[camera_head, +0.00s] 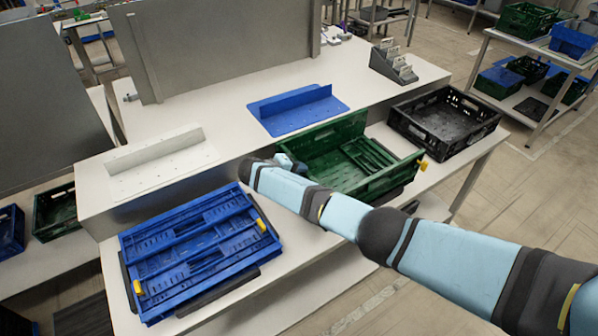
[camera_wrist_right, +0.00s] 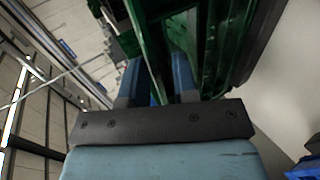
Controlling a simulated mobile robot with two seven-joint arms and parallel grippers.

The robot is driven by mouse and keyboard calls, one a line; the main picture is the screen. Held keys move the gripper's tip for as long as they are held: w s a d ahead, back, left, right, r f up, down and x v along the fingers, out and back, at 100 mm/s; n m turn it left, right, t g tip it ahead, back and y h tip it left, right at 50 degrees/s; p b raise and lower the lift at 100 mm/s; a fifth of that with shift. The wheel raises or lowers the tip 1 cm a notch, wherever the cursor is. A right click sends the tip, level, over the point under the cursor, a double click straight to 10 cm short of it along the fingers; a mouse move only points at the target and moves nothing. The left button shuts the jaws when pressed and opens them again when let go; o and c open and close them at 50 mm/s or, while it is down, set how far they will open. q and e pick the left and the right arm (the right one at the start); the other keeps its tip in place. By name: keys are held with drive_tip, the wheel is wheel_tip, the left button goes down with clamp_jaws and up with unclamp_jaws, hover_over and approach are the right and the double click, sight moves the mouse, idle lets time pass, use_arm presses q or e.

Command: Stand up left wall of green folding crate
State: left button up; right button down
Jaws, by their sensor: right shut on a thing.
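The green folding crate (camera_head: 382,183) stands on the white table in the middle of the head view. My right gripper (camera_head: 286,163) is at the crate's left end, mostly hidden behind my own wrist. In the right wrist view, the two blue fingers (camera_wrist_right: 158,78) are on either side of a green crate wall (camera_wrist_right: 152,45) and shut on it. The left wall's exact tilt is hidden by my arm. My left gripper is not in view.
A folded blue crate (camera_head: 190,250) lies at the front left. A black crate (camera_head: 448,145) stands right of the green one. Behind are a blue bracket plate (camera_head: 325,115), a white bracket plate (camera_head: 150,180) and a grey holder (camera_head: 392,66) on a raised shelf.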

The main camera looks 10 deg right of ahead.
drive_tip(key=shift+s+a+f, duration=0.25)
drive_tip(key=shift+s+f, duration=0.15)
drive_tip(key=shift+f, duration=0.2)
drive_tip(key=c, duration=1)
unclamp_jaws()
drive_tip(key=shift+f, duration=0.15)
drive_tip(key=shift+c, duration=0.2)
drive_tip(key=shift+o, duration=0.4)
drive_tip(key=shift+w+d+f, duration=0.1)
drive_tip(key=shift+w, duration=0.1)
drive_tip(key=shift+r, duration=0.25)
drive_tip(key=b+v, duration=0.1)
drive_tip(key=v, duration=1.3)
drive_tip(key=shift+w, duration=0.2)
